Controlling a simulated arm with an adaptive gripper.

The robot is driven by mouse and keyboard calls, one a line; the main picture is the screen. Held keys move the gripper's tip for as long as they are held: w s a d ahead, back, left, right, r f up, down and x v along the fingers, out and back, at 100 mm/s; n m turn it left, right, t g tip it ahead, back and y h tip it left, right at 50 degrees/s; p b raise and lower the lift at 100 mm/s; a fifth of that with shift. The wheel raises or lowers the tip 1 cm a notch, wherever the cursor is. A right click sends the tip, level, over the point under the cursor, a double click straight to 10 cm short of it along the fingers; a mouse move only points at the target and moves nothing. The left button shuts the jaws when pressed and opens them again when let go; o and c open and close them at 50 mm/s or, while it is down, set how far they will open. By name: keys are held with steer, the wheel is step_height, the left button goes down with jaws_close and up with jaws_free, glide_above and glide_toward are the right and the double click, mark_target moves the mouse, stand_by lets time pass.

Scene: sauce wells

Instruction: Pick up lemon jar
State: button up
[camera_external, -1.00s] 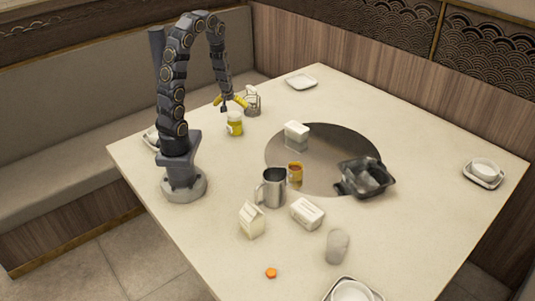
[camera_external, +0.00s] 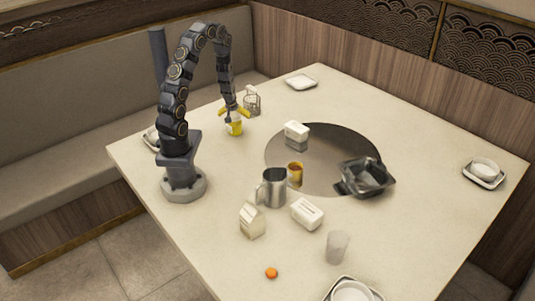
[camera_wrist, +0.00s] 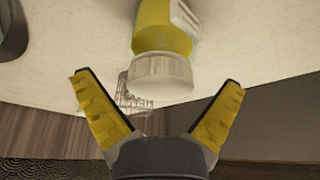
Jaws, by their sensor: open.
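The lemon jar (camera_external: 235,128) is yellow with a pale lid and stands on the table near my arm's base. In the wrist view the jar (camera_wrist: 163,38) shows its whitish lid toward my gripper, with part of a pale label at its upper right. My gripper (camera_external: 235,112) has yellow fingers and is just above the jar in the external view. In the wrist view my gripper (camera_wrist: 160,95) is spread open, with the lid between and beyond the fingertips. I cannot tell whether the fingers touch the jar.
A wire rack (camera_external: 252,102) stands close behind the jar, and it also shows in the wrist view (camera_wrist: 130,97). A metal pitcher (camera_external: 273,188), a white carton (camera_external: 251,220), a white box (camera_external: 296,134) and a dark pan (camera_external: 366,178) stand farther off. The table left of the pitcher is clear.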

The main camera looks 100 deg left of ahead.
steer(key=c, duration=1.2)
steer(key=shift+c, duration=0.2)
steer(key=shift+r, duration=0.1)
